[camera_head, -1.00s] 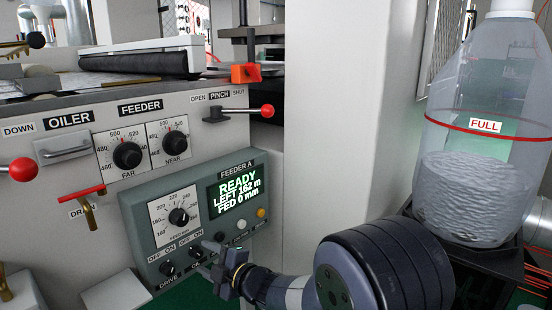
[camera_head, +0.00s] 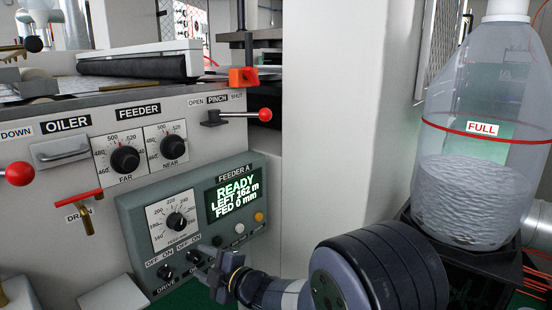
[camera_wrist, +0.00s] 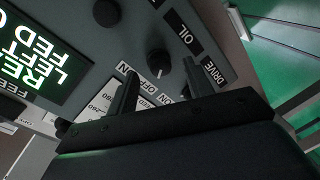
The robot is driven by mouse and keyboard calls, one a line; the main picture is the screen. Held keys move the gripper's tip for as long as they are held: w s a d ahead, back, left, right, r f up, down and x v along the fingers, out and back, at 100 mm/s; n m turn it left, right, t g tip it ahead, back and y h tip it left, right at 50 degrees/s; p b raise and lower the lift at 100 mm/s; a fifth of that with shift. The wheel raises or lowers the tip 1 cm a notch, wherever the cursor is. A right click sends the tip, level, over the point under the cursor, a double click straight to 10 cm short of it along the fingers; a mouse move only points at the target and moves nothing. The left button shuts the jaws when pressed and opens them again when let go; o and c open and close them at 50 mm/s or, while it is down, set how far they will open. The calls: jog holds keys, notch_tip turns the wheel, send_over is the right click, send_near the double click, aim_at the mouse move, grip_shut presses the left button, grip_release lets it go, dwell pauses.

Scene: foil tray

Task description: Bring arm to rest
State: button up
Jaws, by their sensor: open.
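My gripper (camera_head: 204,262) is in front of the lower part of the grey-green Feeder A panel (camera_head: 132,222). In the wrist view, its two dark fingers (camera_wrist: 158,85) stand apart with nothing held between them. A black knob (camera_wrist: 158,62) shows beyond the gap, near the OIL label (camera_wrist: 183,33). I cannot tell whether the fingers touch the panel. The right finger covers part of the panel by the DRIVE label (camera_wrist: 214,73). The lit display (camera_head: 235,201) reads READY, LEFT 162 m, FED 0 mm. My dark round arm joint is at the lower middle right of the head view.
Red-knobbed levers stick out from the machine: the pinch lever (camera_head: 240,114) above the panel and another (camera_head: 18,173) at far left. A large clear bottle (camera_head: 488,85) marked FULL stands on a dark stand (camera_head: 465,255) right of my arm. A pale column (camera_head: 335,120) rises behind.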

jog(key=p+v, duration=0.2)
jog(key=v, duration=0.7)
jog(key=b+x, duration=0.2)
jog(key=x, duration=0.9)
jog(key=shift+a+r+b, duration=0.1)
jog(key=shift+b, duration=0.2)
jog(key=shift+r+m+p, duration=0.2)
jog(key=shift+m+p, duration=0.2)
jog(key=shift+p, duration=0.35)
jog(key=m+y+p, duration=0.1)
jog(key=m+p, duration=0.3)
jog(key=p, duration=0.2)
jog(key=shift+m, duration=0.3)
jog(key=m+p, duration=0.2)
jog(key=p, duration=0.1)
jog(key=m+p, duration=0.3)
jog(key=p, duration=0.1)
jog(key=shift+w+d+f+m+y, duration=0.1)
jog(key=shift+d+m+y, duration=0.2)
jog(key=shift+y, duration=0.1)
jog(key=shift+d+f+m, duration=0.1)
jog(key=shift+d+m, duration=0.05)
jog(key=shift+m, duration=0.15)
jog(key=v, duration=1)
jog(key=shift+d, duration=0.2)
jog(key=shift+f, duration=0.1)
jog(key=shift+d, duration=0.1)
